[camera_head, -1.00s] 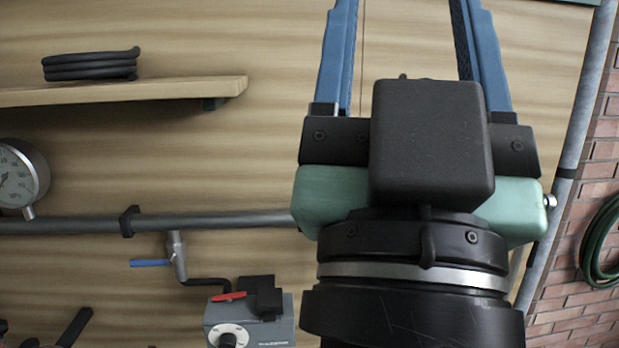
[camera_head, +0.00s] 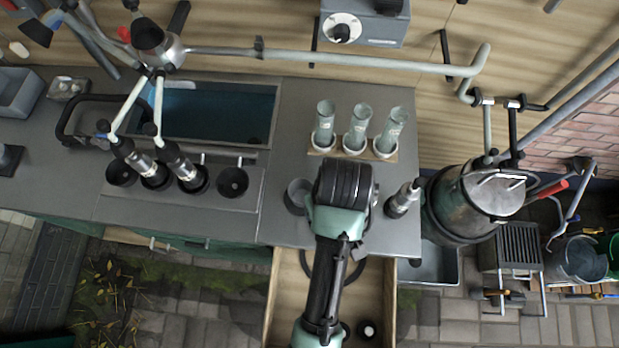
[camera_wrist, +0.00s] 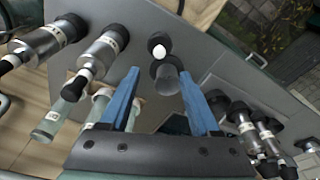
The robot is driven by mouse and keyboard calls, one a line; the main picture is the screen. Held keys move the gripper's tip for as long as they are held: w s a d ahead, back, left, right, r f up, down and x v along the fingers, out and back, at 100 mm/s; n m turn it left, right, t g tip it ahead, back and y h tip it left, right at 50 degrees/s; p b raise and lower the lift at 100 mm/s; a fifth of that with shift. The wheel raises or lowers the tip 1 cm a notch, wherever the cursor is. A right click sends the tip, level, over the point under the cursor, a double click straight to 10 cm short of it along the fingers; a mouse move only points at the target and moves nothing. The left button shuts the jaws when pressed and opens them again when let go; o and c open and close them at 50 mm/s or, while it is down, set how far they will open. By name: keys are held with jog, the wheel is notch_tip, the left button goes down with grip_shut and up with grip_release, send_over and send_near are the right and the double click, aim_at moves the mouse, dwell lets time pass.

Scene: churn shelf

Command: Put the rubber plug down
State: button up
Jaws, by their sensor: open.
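My gripper (camera_wrist: 159,74) is open in the wrist view, its two blue fingers apart with nothing held between them. A small black round piece with a white end (camera_wrist: 158,46) shows just beyond the fingertips; it may be the rubber plug, but I cannot tell for certain. It appears beside a grey cup (camera_wrist: 171,82), whose picture overlaps the right fingertip. In the head view my gripper (camera_head: 342,190) is over the counter and its fingers are hidden beneath the wrist. The grey cup (camera_head: 297,197) stands just left of it.
Three glass tubes (camera_head: 357,128) stand behind my gripper on the counter (camera_head: 235,222). A labelled cylinder (camera_head: 403,200) is close on the right. A sink (camera_head: 215,112) and a rack of cylinders are left. An open drawer (camera_head: 283,300) juts out in front; a metal churn (camera_head: 470,205) stands right.

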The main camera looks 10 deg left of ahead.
jog(key=f, duration=0.4)
jog(key=w+f, duration=0.1)
jog(key=shift+f, duration=0.4)
jog(key=shift+w+a+f+p, duration=0.1)
jog(key=shift+f+p, duration=0.2)
jog(key=shift+f, duration=0.75)
jog(key=shift+w+a+f+p, duration=0.15)
jog(key=shift+f+p, duration=0.1)
jog(key=shift+f, duration=0.8)
jog(key=shift+w+a+f+p, duration=0.1)
jog(key=shift+f+p, duration=0.2)
jog(key=shift+f, duration=0.75)
grip_shut()
